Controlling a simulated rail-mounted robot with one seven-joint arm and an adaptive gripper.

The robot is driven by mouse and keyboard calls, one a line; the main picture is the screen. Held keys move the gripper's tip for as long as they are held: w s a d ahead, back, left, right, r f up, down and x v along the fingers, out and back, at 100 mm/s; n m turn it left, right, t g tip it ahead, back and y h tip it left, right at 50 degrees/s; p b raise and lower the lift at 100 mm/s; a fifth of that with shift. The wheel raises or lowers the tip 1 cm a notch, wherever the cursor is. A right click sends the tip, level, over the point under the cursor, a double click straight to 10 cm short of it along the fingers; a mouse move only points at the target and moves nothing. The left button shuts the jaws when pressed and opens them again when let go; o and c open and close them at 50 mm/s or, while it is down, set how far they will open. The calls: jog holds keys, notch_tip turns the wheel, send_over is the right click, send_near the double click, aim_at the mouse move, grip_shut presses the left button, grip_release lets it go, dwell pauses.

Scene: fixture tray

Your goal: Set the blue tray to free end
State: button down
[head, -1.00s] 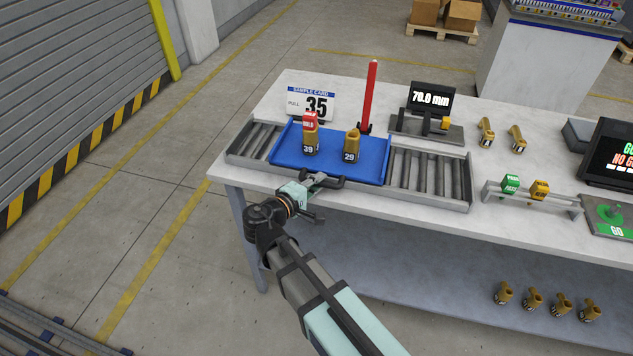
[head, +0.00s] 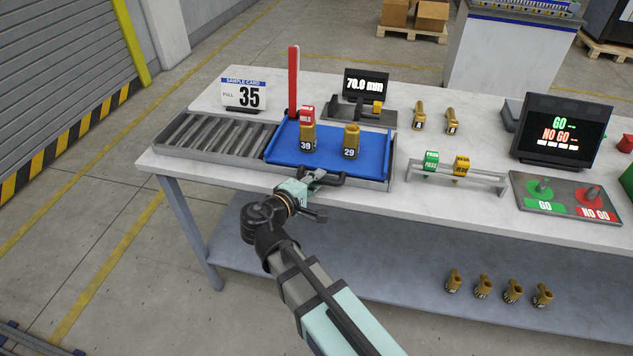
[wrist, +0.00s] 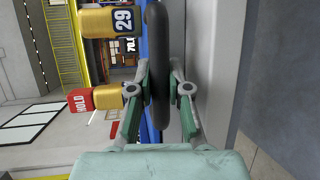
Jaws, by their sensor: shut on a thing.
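The blue tray (head: 330,162) sits at the right end of the roller track (head: 215,138), close to the track's right end wall. It carries two brass fittings, one marked 39 (head: 307,137) with a red HOLD tag (head: 306,115) on top, and one marked 29 (head: 351,141). The black handle (head: 328,179) is on the tray's front edge. My gripper (head: 312,181) is shut on this handle. In the wrist view the handle (wrist: 158,60) passes between my gripper's fingers (wrist: 160,85), with both fittings at left.
A red post (head: 293,82) stands behind the track at the tray's back left. Rollers left of the tray are bare. A sample card (head: 243,95) reads 35; a gauge (head: 365,85) reads 70.0 mm. At right are a tag rack (head: 458,178) and GO/NO GO panel (head: 567,197).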

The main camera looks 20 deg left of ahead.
jog(key=shift+d, duration=0.25)
jog(key=c, duration=1.4)
grip_release()
jog(key=shift+d, duration=0.2)
jog(key=shift+o, duration=0.2)
jog(key=shift+a, duration=0.1)
jog(key=v, duration=1.2)
